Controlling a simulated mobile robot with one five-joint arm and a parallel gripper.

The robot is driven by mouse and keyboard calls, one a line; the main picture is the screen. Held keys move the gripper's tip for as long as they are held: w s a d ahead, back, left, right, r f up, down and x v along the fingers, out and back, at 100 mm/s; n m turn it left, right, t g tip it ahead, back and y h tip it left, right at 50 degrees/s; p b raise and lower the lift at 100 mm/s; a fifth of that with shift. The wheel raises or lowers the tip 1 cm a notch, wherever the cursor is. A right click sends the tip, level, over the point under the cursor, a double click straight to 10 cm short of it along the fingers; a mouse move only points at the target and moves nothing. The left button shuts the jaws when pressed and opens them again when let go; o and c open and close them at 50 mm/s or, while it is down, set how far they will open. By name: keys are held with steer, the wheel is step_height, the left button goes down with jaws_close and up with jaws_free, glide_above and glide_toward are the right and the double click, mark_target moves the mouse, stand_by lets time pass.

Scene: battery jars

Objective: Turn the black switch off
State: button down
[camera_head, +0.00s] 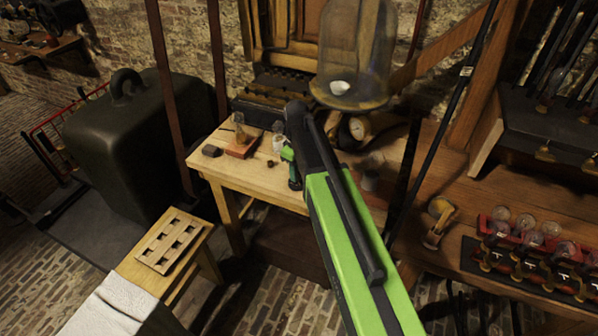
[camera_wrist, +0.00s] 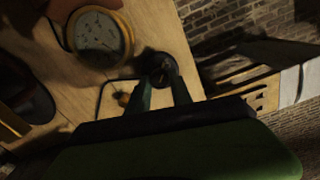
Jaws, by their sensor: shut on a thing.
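The black switch (camera_wrist: 158,66) shows in the wrist view as a small dark round piece on the wooden tabletop, with a thin dark wire near it. My gripper (camera_wrist: 162,82) has its two dark fingers at either side of it, shut on it. The switch's on or off position is too dark to read. In the head view my green and black arm reaches over the wooden table (camera_head: 240,178), and my gripper (camera_head: 292,168) is low near the table's front edge. The switch is not clearly visible there.
A brass-rimmed gauge (camera_wrist: 100,38) lies close to the switch. Small glass jars, a reddish block (camera_head: 241,148) and a dark block (camera_head: 212,151) stand on the table. A glass bell jar (camera_head: 355,50) stands behind. Racked jars (camera_head: 530,250) fill the right bench.

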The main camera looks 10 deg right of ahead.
steer(key=shift+s, duration=0.15)
steer(key=c, duration=1.1)
jaws_free()
steer(key=shift+c, duration=0.2)
steer(key=shift+r, duration=0.15)
step_height(320, 180, up, 17)
steer(key=p, duration=1.7)
